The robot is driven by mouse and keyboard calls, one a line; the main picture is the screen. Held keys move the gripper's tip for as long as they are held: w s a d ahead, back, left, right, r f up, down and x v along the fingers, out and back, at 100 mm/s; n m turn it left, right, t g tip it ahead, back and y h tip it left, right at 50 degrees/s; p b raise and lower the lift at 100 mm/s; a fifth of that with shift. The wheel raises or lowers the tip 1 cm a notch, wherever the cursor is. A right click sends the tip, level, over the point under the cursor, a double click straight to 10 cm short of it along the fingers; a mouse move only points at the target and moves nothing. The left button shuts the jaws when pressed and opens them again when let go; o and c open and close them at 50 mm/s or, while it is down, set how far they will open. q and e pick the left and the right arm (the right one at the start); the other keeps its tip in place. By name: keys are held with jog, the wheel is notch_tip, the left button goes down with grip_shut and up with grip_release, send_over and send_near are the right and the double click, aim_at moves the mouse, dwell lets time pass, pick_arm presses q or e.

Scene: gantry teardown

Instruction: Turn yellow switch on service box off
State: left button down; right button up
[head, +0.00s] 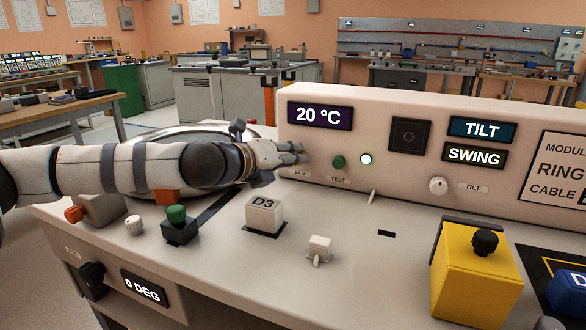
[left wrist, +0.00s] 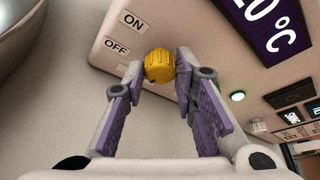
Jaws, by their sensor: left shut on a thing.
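The service box (head: 350,165) is the long cream housing at the back of the bench, with a "20 °C" display. Its yellow switch (left wrist: 159,66) is a ribbed round knob, seen in the left wrist view beside an ON label (left wrist: 132,20) and an OFF label (left wrist: 116,47). I cannot tell which label the knob points to. In the head view the knob is hidden behind my left gripper (head: 297,154), which is at the box's left end. My left gripper's purple-padded fingers (left wrist: 160,78) are around the knob, shut on it. My right gripper is not in view.
Right of the gripper are a green button (head: 338,162) and a lit green lamp (head: 366,159). In front stand a D3 block (head: 264,213), a small white switch (head: 318,249), a green-topped black switch (head: 177,226) and a yellow box (head: 474,275) with a black knob.

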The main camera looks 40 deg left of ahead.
pick_arm(q)
jog(key=shift+a+n+h+b, duration=0.1)
jog(key=shift+n+h+b, duration=0.2)
jog(key=shift+n+b, duration=0.15)
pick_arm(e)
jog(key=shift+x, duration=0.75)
pick_arm(q)
jog(key=c, duration=1.3)
grip_release()
jog(key=v, duration=1.2)
jog(key=shift+f, duration=0.1)
